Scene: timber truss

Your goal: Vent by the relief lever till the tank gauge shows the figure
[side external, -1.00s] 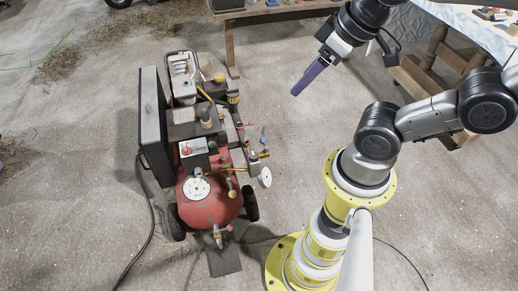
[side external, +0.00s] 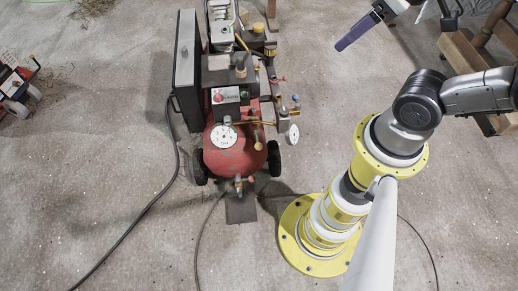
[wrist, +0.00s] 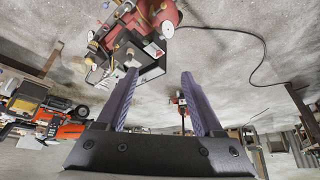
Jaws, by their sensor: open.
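The compressor's red tank (side external: 235,160) stands on the floor, left of my arm's base in the side view; part of it shows at the top of the wrist view (wrist: 152,10). A white round gauge (side external: 223,136) faces up at the tank's near top. A second white gauge (side external: 293,134) sits to its right. Their needles are too small to read. Small red and blue handles and brass fittings (side external: 280,103) cluster between; I cannot tell which is the relief lever. My gripper (side external: 339,47) is up and right of the compressor, apart from it. Its purple fingers (wrist: 158,72) are open and empty.
A tall dark panel (side external: 186,65) stands along the compressor's left side. A black hose (side external: 150,207) runs over the concrete floor. A wooden frame (side external: 470,55) is at the upper right. An orange machine (wrist: 68,130) shows left in the wrist view. Floor between gripper and compressor is clear.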

